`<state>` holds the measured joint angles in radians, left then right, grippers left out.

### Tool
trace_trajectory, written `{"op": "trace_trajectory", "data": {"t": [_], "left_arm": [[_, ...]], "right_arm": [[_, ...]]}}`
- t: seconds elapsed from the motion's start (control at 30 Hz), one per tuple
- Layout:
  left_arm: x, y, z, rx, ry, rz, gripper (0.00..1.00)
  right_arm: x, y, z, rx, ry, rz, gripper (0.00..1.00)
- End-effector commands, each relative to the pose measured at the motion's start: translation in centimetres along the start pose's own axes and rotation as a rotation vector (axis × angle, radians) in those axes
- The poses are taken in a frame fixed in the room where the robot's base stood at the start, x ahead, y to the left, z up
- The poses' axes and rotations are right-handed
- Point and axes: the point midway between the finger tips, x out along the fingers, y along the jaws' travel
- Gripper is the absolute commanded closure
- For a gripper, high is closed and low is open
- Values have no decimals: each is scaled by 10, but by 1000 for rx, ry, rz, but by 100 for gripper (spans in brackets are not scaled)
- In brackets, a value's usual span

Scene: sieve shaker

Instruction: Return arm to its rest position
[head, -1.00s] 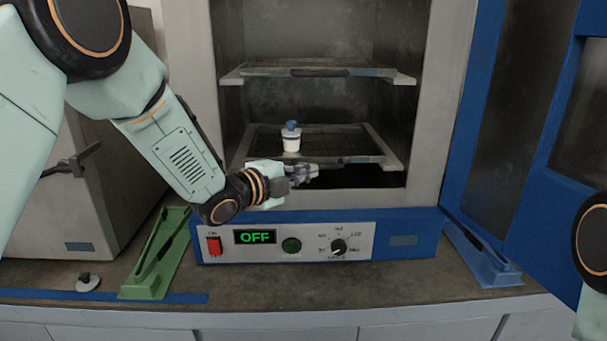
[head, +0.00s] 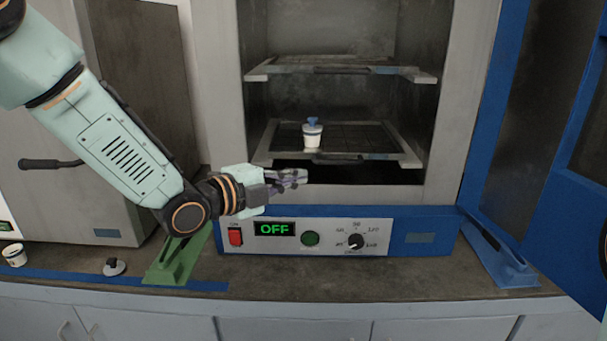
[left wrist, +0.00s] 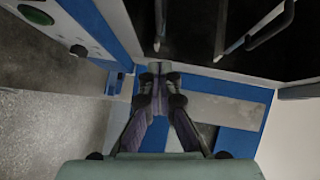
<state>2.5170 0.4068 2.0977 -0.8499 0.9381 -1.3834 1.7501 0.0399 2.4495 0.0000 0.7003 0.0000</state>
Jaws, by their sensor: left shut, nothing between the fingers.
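My left gripper (head: 303,178) is shut and empty in the head view. It is in front of the open oven, level with the lower edge of the chamber and left of its middle. The left wrist view also shows the gripper (left wrist: 160,80) with its fingers together and nothing between them. A white cup with a blue knobbed top (head: 312,138) stands upright on the lower shelf (head: 405,158), above and behind the gripper and apart from it. My right gripper is not in view.
The oven's panel (head: 400,238) has a red switch (head: 236,237), a display (head: 274,229) reading OFF, a green button and a dial. Its blue door (head: 530,110) stands open at right. A green stand (head: 180,258), a blue stand (head: 500,262), a small stopper (head: 114,267) and a white cup (head: 14,255) are on the counter.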

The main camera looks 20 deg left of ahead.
Motion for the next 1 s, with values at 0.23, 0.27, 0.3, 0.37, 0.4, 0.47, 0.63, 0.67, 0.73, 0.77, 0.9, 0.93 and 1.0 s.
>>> {"op": "trace_trajectory", "data": {"t": [0.23,0.27,0.3,0.37,0.4,0.47,0.63,0.67,0.73,0.77,0.9,0.93,1.0], "left_arm": [[-5,0,-1,-20,0,-1,100],[-5,0,-1,-40,0,0,100],[-5,1,0,-80,-2,4,100],[-5,4,3,-179,-20,11,100],[-6,7,6,-273,-43,20,100],[-9,16,10,-439,-87,34,100],[-24,86,13,-933,-279,133,100],[-29,104,12,-1020,-326,155,100],[-44,150,8,-1203,-446,207,100],[-51,168,6,-1270,-498,227,100],[-93,249,-9,-1516,-750,306,100],[-104,266,-14,-1557,-807,321,100],[-131,302,-24,-1633,-939,355,100]], "right_arm": [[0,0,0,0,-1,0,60],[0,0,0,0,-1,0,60],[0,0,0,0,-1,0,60],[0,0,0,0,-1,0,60],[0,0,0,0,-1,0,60],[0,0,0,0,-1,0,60],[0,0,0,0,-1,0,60],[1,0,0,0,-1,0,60],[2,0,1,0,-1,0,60],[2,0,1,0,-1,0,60],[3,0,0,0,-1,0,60],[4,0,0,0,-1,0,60],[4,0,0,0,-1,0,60]]}}
